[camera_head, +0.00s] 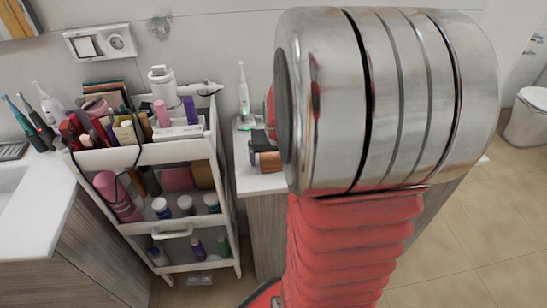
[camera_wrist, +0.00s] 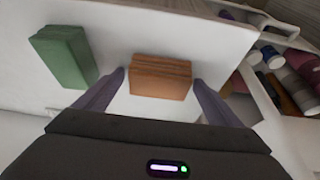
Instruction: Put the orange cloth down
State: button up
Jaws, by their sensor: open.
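The orange cloth (camera_wrist: 160,77) is a folded, layered block lying on a white counter in the wrist view. My gripper (camera_wrist: 158,80) is open, with one purple-grey finger on each side of the cloth. The right finger is very close to the cloth's edge; I cannot tell whether it touches. In the head view the orange cloth (camera_head: 268,162) shows partly beside my arm on the white counter (camera_head: 255,184), with a dark part of the gripper next to it. My large metal and red arm hides much of that area.
A green folded cloth (camera_wrist: 64,56) lies left of the orange one in the wrist view. A white cart (camera_head: 163,152) full of cosmetics and bottles stands left of the counter. An electric toothbrush (camera_head: 243,95) stands at the counter's back. White counter shows between the two cloths.

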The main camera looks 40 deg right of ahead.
jog(key=shift+r, duration=0.15)
jog(key=v, duration=1.1)
jog(key=shift+s+a+r, duration=0.15)
jog(key=shift+a+r, duration=0.05)
jog(key=shift+r, duration=0.15)
jog(key=s+a+r+n+t+y, duration=0.1)
jog(key=s+a+n, duration=0.2)
jog(key=a, duration=0.9)
jog(key=s+a+r+n+t+y, duration=0.1)
jog(key=s+a+r+n, duration=0.1)
jog(key=a, duration=1.1)
jog(key=shift+s+n, duration=0.75)
jog(key=shift+n, duration=0.15)
